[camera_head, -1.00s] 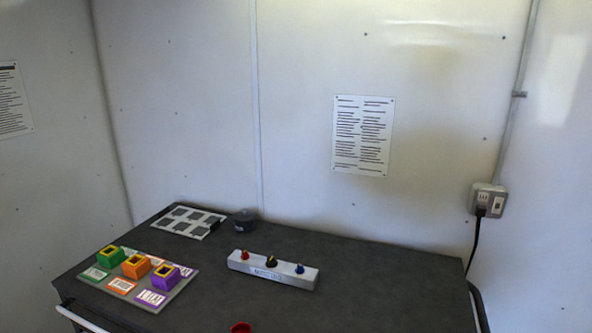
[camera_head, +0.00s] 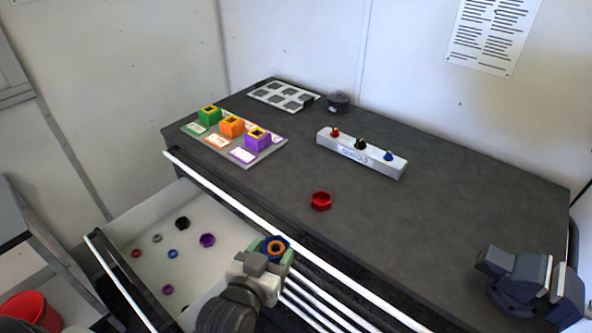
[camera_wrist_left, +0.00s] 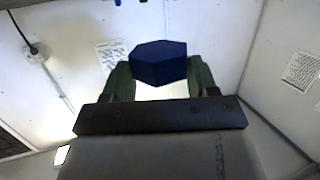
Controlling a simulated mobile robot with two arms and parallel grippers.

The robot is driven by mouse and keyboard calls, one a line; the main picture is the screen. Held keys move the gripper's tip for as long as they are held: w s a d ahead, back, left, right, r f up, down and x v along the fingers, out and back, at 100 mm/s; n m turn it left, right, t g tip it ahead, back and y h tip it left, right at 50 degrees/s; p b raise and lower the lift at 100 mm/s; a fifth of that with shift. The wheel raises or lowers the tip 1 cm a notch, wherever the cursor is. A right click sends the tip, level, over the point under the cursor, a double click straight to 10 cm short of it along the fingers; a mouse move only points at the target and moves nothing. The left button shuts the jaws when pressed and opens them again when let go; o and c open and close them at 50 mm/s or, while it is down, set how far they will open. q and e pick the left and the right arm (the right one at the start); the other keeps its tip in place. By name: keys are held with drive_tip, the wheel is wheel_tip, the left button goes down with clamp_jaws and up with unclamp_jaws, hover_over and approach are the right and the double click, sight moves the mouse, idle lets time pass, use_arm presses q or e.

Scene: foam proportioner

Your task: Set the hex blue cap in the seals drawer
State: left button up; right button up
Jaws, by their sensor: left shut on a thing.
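The hex blue cap (camera_head: 282,241) is held in my left gripper (camera_head: 274,249); an orange ring shows in its opening. In the left wrist view the blue cap (camera_wrist_left: 158,63) sits between the two green fingertips. The gripper is shut on it, beside the right end of an open drawer (camera_head: 140,222) at the table's front. The drawer holds several small caps and rings, black, purple, blue, red and grey. I cannot read a label on the drawer. My right gripper is not in view.
A red hex cap (camera_head: 320,201) lies on the dark tabletop. Behind are a white block with knobs (camera_head: 361,153), a board with coloured blocks (camera_head: 262,157) and a dark round lid (camera_head: 338,102). A vise (camera_head: 521,283) stands at right. A red bucket (camera_head: 28,312) is at lower left.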

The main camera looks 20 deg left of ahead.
use_arm(q)
drive_tip(key=w+d+r+m+h+p, duration=0.1)
drive_tip(key=w+p, duration=0.6)
drive_tip(key=w, duration=1.4)
drive_tip(key=shift+w+r+h, duration=0.3)
drive_tip(key=shift+w+r, duration=0.05)
drive_tip(key=shift+r, duration=0.35)
drive_tip(key=shift+f, duration=0.15)
